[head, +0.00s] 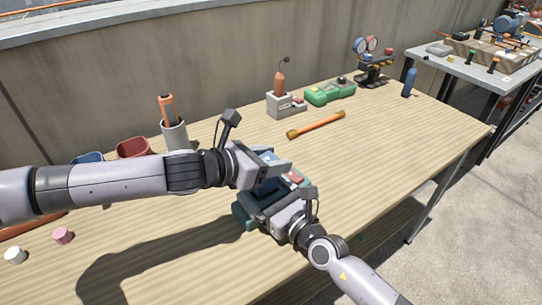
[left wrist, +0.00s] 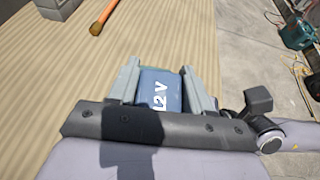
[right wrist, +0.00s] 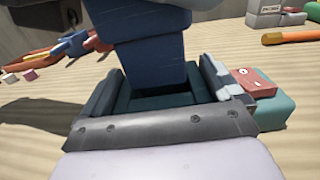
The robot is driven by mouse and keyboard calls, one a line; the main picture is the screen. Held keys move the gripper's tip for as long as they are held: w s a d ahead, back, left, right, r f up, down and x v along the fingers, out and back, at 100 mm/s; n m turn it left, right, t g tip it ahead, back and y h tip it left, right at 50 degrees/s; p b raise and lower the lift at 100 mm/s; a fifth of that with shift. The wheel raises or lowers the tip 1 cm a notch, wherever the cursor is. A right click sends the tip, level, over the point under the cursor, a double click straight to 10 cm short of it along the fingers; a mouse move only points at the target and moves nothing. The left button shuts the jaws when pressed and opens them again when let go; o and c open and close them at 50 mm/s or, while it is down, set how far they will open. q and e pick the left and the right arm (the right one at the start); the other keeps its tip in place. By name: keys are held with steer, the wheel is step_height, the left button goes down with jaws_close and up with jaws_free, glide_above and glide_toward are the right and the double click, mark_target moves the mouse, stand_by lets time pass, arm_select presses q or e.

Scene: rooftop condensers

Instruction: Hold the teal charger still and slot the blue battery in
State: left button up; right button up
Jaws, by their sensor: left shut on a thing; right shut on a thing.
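The blue battery (left wrist: 162,90), lettered in white, sits between the fingers of my left gripper (head: 268,172), which is shut on it. In the head view only a little of the battery (head: 268,157) shows. The teal charger (head: 241,215) stands on the table, and my right gripper (head: 278,196) is shut on it. In the right wrist view the battery (right wrist: 155,68) stands upright over the dark slot of the charger (right wrist: 276,113), its lower end at the opening. I cannot tell how deep it goes. A red block shows on the charger's right side.
An orange-handled bar (head: 316,125) lies behind the grippers. A grey block (head: 286,104), a green case (head: 330,92) and a gauge stand (head: 372,62) are along the back. A grey cup (head: 175,135) holds an orange tool. The table's front right is clear.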

arm_select(q)
steer(key=shift+f, duration=0.3)
stand_by(0.4)
steer(key=shift+f, duration=0.5)
steer(key=shift+f, duration=0.35)
steer(key=shift+f, duration=0.25)
steer(key=shift+f, duration=0.2)
stand_by(0.4)
steer(key=shift+f, duration=0.35)
steer(key=o, duration=1.3)
steer(key=shift+f, duration=0.1)
